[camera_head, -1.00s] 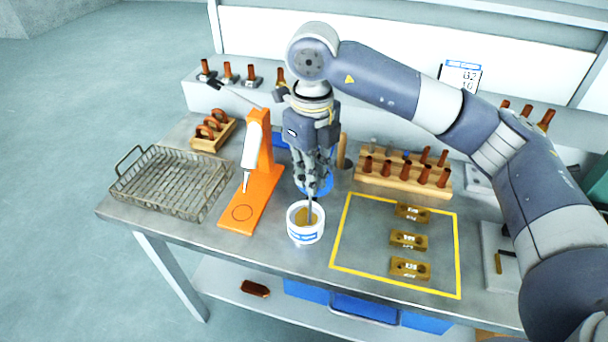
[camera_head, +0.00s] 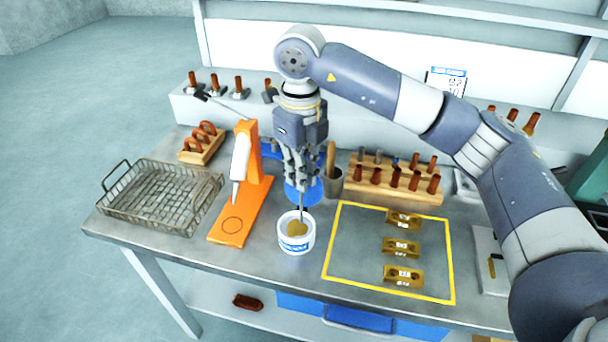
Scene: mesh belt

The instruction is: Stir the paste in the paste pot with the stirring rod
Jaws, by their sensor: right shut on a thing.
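The paste pot (camera_head: 297,245) is a white tub with a blue label, standing upright near the table's front edge. Brown-yellow paste (camera_head: 296,228) shows inside it. My right gripper (camera_head: 302,183) points down above the pot and is shut on the thin grey stirring rod (camera_head: 302,207). The rod's lower end reaches into the pot at the paste; how deep the tip sits is hidden. The rod's upper part is hidden by the fingers. My left gripper is not in view.
An orange stand (camera_head: 241,209) with a lever is just left of the pot. A wire basket (camera_head: 152,206) lies further left. Right of the pot, a yellow-outlined area (camera_head: 345,247) holds three brass blocks. Behind it is a wooden rack (camera_head: 395,189) of copper pieces.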

